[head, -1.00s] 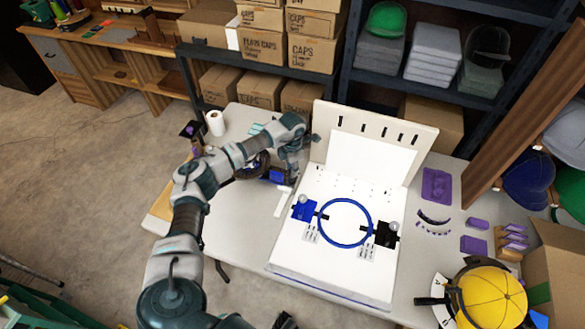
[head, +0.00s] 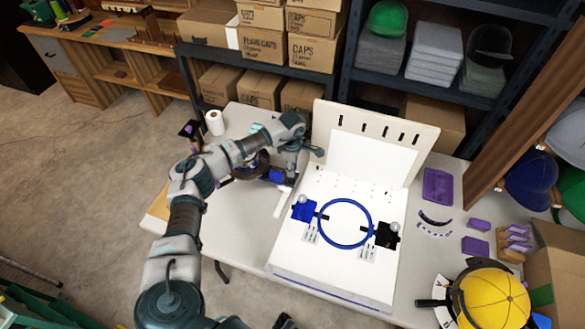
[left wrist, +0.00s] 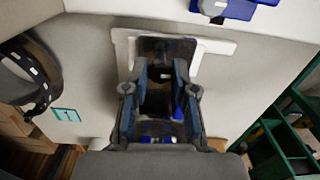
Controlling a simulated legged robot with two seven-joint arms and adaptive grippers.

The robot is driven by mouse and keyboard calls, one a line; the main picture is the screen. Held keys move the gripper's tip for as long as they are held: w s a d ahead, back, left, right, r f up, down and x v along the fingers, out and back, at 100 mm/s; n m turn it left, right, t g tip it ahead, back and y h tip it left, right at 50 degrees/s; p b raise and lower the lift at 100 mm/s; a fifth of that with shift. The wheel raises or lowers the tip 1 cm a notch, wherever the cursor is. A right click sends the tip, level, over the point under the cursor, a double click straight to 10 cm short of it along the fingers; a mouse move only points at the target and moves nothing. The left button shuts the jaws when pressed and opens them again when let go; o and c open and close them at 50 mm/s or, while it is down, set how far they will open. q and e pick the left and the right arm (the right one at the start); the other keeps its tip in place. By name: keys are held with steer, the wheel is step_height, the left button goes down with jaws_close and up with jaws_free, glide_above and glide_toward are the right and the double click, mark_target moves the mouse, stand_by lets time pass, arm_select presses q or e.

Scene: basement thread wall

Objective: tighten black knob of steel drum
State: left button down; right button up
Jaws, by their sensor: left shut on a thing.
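My left gripper (head: 292,174) points down at the left edge of the white board. In the left wrist view its two fingers (left wrist: 157,103) are closed around a dark piece (left wrist: 160,62) with blue bits beside it. The fingers hide much of the piece, and I cannot tell whether it is the black knob. A white T-shaped part (left wrist: 212,47) lies just beyond it. I cannot make out a steel drum clearly; a dark round band (left wrist: 38,70) shows at left in the wrist view. My right gripper cannot be made out.
The white board (head: 330,270) carries a blue ring (head: 321,226) between a blue clamp (head: 303,211) and a black clamp (head: 386,236). Purple parts (head: 437,186) and a yellow cap (head: 492,298) lie to the right. Boxes and shelves stand behind. The table's front left is clear.

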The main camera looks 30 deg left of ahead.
arm_select(q)
steer(key=shift+a, duration=0.1)
stand_by(0.4)
steer(key=c, duration=1)
jaws_free()
steer(key=shift+o, duration=0.4)
step_height(320, 180, up, 12)
steer(key=shift+a, duration=0.15)
steer(key=shift+w+f, duration=0.1)
steer(key=shift+f, duration=0.05)
